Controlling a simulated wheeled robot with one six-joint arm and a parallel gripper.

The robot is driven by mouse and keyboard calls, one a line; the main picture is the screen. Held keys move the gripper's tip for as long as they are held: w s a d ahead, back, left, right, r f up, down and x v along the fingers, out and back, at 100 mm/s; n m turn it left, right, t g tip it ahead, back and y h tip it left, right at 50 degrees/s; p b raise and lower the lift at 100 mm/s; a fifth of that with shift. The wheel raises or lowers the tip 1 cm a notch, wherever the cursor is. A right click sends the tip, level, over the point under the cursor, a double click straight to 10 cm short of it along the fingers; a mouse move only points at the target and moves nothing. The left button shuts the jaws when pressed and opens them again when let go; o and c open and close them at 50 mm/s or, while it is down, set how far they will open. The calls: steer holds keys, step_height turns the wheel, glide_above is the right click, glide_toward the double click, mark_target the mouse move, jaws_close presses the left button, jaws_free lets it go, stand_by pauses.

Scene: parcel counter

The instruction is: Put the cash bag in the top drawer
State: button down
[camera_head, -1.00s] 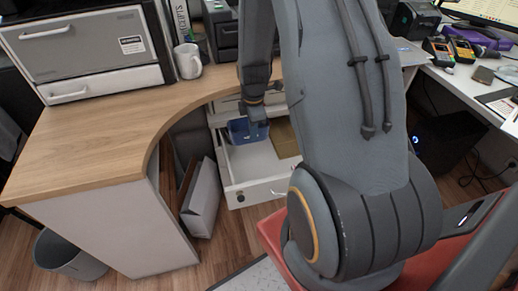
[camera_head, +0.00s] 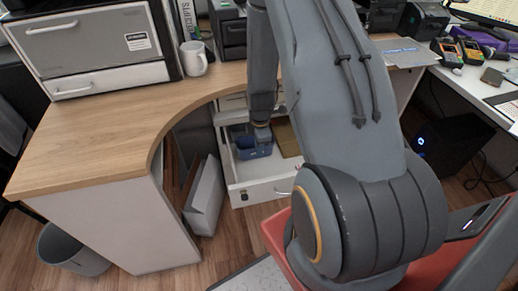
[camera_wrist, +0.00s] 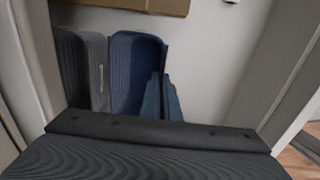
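The blue cash bag (camera_head: 253,149) is inside the open white drawer (camera_head: 262,190), near its left side. My gripper (camera_head: 262,134) points down into the drawer, right at the top of the bag. In the wrist view the bag (camera_wrist: 138,72) shows as a ribbed blue shape beyond the dark body of my gripper, beside dark grey parts. The fingertips are not clear, so I cannot tell whether they grip the bag. Whether the bag rests on the drawer floor is also unclear.
A brown flat item (camera_head: 286,138) lies in the drawer right of the bag. The wooden counter (camera_head: 105,130) curves around on the left, with a white mug (camera_head: 194,59) on it. A white box file (camera_head: 205,195) stands on the floor left of the drawer.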

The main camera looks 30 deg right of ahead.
steer(key=shift+f, duration=0.2)
steer(key=c, duration=2)
jaws_free()
steer(key=shift+r, duration=0.1)
steer(key=s+a+r+m, duration=0.2)
steer(key=s+r+m, duration=0.15)
steer(key=r, duration=0.85)
steer(key=s+a+r+m, duration=0.2)
steer(key=s+r+m, duration=0.15)
steer(key=r, duration=0.85)
steer(key=s+a+r+m, duration=0.1)
steer(key=s+r+m, duration=0.1)
steer(key=s+m, duration=0.1)
steer(key=s+a+r+m, duration=0.2)
steer(key=s+r+m, duration=0.1)
steer(key=s, duration=0.1)
steer(key=s+a+r+m, duration=0.2)
steer(key=s+r+m, duration=0.1)
steer(key=s+m, duration=0.1)
steer(key=shift+s+a+r+g+p, duration=0.1)
steer(key=shift+s+r+g+p, duration=0.1)
steer(key=shift+g+p, duration=0.15)
